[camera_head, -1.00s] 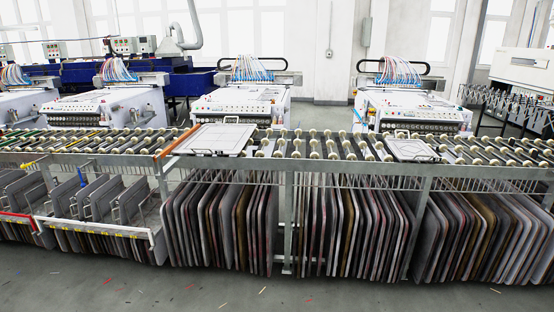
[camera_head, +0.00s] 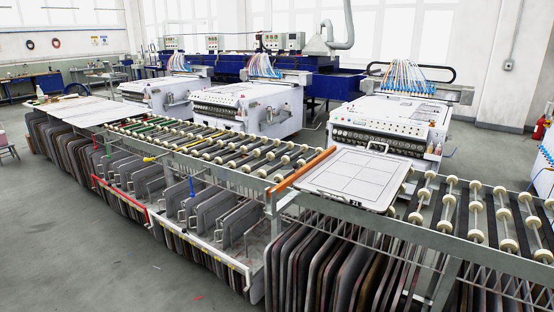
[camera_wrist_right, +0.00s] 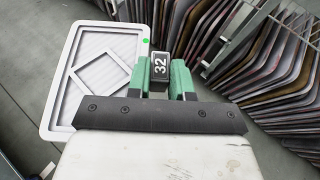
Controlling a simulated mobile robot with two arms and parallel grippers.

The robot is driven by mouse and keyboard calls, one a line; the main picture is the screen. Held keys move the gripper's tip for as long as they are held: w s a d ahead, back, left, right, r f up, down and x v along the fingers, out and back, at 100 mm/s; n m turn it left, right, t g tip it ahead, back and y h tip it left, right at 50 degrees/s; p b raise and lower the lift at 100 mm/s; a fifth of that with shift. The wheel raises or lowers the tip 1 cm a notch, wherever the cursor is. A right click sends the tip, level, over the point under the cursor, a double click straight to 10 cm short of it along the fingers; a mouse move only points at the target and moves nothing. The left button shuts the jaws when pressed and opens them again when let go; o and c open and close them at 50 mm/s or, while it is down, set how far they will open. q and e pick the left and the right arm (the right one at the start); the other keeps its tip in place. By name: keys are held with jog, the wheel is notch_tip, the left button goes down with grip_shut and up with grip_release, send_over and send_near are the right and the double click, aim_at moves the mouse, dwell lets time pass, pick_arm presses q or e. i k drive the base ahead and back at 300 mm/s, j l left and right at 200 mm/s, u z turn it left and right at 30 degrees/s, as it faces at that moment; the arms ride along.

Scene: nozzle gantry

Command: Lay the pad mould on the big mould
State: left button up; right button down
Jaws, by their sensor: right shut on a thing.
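The big mould (camera_head: 352,178) lies flat on the roller conveyor in the head view, a pale plate with fine lines and rounded corners. It has a small dark tag on its front edge and a metal handle at its back. In the right wrist view my right gripper (camera_wrist_right: 160,72), with green fingers, is shut on a black block marked 32. The pad mould (camera_wrist_right: 54,108), a white-framed plate with a diamond pattern and a green dot, shows beyond and left of the fingers, seemingly held by that block. Their join is hard to see. My left gripper is not in view.
An orange bar (camera_head: 303,169) crosses the conveyor just left of the big mould. Bare rollers (camera_head: 478,212) run to its right. Racks of upright plates (camera_head: 335,258) stand underneath, and a white machine (camera_head: 390,128) stands behind. Grey floor (camera_head: 60,235) is open in front.

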aim_at(365, 172)
jog(key=i+j, duration=0.2)
jog(key=i, duration=0.2)
jog(key=i+j, duration=0.2)
jog(key=i, duration=0.25)
jog(key=i+j, duration=0.15)
jog(key=i, duration=0.25)
jog(key=i+j, duration=0.2)
jog(key=i, duration=0.25)
